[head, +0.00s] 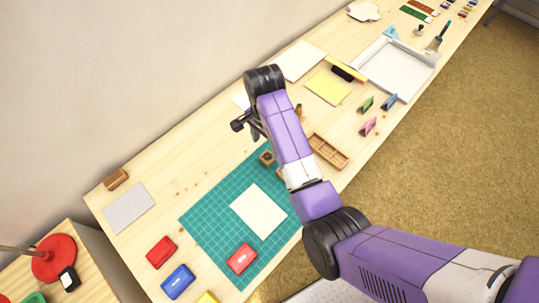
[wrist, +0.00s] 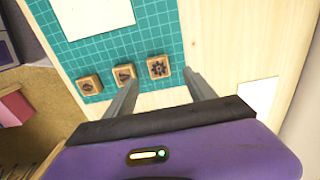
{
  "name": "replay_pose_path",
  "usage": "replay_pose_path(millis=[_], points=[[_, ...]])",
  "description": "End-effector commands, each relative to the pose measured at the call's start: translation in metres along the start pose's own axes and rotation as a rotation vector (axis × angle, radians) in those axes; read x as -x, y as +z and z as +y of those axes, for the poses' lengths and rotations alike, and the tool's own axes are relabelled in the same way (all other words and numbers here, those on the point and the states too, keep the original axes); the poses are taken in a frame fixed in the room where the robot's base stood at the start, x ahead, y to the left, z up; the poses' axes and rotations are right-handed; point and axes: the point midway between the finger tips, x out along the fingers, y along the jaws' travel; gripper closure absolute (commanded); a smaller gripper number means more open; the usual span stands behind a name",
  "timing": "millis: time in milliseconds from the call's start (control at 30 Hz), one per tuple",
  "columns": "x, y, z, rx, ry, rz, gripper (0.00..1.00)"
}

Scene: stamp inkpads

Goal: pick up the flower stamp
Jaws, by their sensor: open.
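Three small wooden block stamps stand in a row on the edge of the green cutting mat (wrist: 100,48) in the wrist view. The flower stamp (wrist: 158,67) is the right one, with a dark flower mark on top. The middle stamp (wrist: 123,76) and the left stamp (wrist: 89,84) bear other dark marks. My gripper (wrist: 161,79) is open and empty, its two fingers pointing toward the row. The flower stamp shows between and just beyond the fingertips, apart from them. In the head view my gripper (head: 253,131) hangs over the table near a stamp (head: 267,157); my arm hides part of the row.
A cream paper (head: 258,210) and a red inkpad (head: 242,259) lie on the mat. Another red inkpad (head: 161,252) and a blue inkpad (head: 178,281) are left of it. A wooden compartment tray (head: 328,151) is right of my arm.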

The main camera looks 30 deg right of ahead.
Motion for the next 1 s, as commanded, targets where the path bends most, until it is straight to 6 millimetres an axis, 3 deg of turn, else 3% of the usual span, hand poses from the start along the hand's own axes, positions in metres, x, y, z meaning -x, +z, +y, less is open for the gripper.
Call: replay_pose_path(millis=[600,900,1000], points=[[-0.070,-0.007,0.004,-0.001,-0.002,0.001,0.36],[-0.075,-0.007,0.003,0.000,-0.003,0.001,0.36],[-0.075,-0.007,0.003,0.000,-0.003,0.001,0.56]])
